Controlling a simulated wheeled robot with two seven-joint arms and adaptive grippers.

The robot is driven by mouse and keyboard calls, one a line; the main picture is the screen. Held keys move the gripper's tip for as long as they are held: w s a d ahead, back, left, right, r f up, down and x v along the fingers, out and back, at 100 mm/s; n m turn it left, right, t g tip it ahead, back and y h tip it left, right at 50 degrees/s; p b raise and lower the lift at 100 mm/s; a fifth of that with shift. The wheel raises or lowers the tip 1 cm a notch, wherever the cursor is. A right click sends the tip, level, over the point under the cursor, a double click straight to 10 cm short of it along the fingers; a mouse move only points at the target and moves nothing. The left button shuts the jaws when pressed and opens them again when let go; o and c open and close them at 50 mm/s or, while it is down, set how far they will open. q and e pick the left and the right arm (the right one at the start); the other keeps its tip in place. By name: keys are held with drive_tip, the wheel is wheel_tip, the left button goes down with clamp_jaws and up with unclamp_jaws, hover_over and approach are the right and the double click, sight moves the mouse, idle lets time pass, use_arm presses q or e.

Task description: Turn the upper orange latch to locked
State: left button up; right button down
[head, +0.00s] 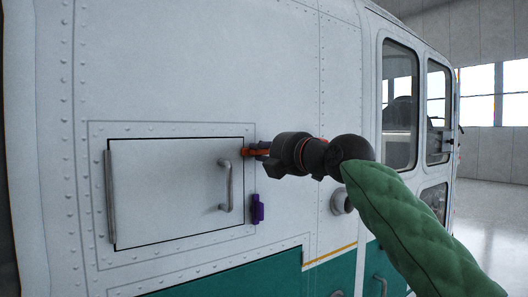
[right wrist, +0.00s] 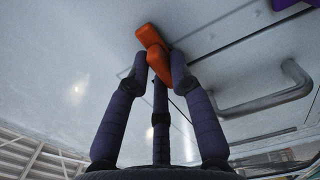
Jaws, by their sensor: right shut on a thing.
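The upper orange latch (head: 252,152) sits at the top right corner of a closed white hatch door (head: 165,195). In the head view it looks roughly horizontal, with its left end at the door's edge. My right gripper (head: 264,152) comes in from the right and is shut on the latch, hiding its right part. In the right wrist view the orange latch (right wrist: 151,40) shows between and beyond the fingertips of my right gripper (right wrist: 159,70). My left gripper is not in view.
A purple latch (head: 258,209) sits below, beside the door's right edge; it also shows in the right wrist view (right wrist: 289,7). A grey bar handle (head: 227,187) stands out from the door. A round fitting (head: 341,201) is on the hull below my right forearm.

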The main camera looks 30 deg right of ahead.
idle(0.4)
drive_tip(key=c, duration=1.1)
unclamp_jaws()
drive_tip(key=shift+w, duration=0.1)
drive_tip(key=s, duration=1.2)
drive_tip(key=shift+d, duration=0.4)
